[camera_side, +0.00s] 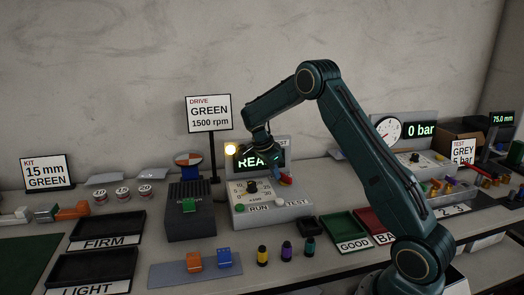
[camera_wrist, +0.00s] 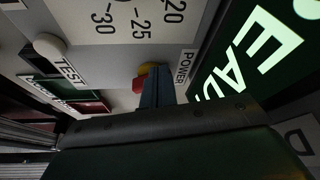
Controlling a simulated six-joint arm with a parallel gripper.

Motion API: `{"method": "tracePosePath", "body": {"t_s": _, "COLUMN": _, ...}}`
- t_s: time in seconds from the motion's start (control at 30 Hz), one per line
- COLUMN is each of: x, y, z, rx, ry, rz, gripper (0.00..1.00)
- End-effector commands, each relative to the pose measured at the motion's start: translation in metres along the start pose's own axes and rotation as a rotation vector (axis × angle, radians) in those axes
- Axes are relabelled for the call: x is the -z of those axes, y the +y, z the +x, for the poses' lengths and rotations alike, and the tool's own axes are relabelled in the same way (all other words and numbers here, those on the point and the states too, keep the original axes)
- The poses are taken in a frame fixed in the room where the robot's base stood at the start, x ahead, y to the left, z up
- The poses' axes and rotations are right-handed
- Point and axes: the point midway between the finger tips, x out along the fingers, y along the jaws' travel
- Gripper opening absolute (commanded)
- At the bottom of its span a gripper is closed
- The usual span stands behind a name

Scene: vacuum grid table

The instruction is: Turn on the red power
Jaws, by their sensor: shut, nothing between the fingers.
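The red power switch (camera_wrist: 139,84), with yellow at its base, shows in the wrist view beside the POWER label (camera_wrist: 183,66). In the side view it is a small red spot (camera_side: 284,175) at the right of the grey control unit (camera_side: 240,212). My gripper (camera_wrist: 152,73) is shut and empty. Its bluish fingers are close against the switch and partly cover it; I cannot tell whether they touch. In the side view my gripper (camera_side: 272,159) hangs in front of the lit green display (camera_side: 245,162), hiding part of its text.
A dial (camera_side: 251,187) and the RUN and TEST buttons are on the unit's front. Green (camera_side: 345,226) and red (camera_side: 373,220) trays lie to the right. Several coloured parts stand in front.

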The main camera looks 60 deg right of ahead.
Motion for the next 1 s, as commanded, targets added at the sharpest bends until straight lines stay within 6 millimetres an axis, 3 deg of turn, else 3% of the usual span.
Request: {"method": "tracePosePath", "body": {"t_s": 1.0, "x": 0.0028, "y": -0.0003, "z": 0.0011, "rx": -0.024, "ry": 0.0, "rz": 0.059, "gripper": 0.0}}
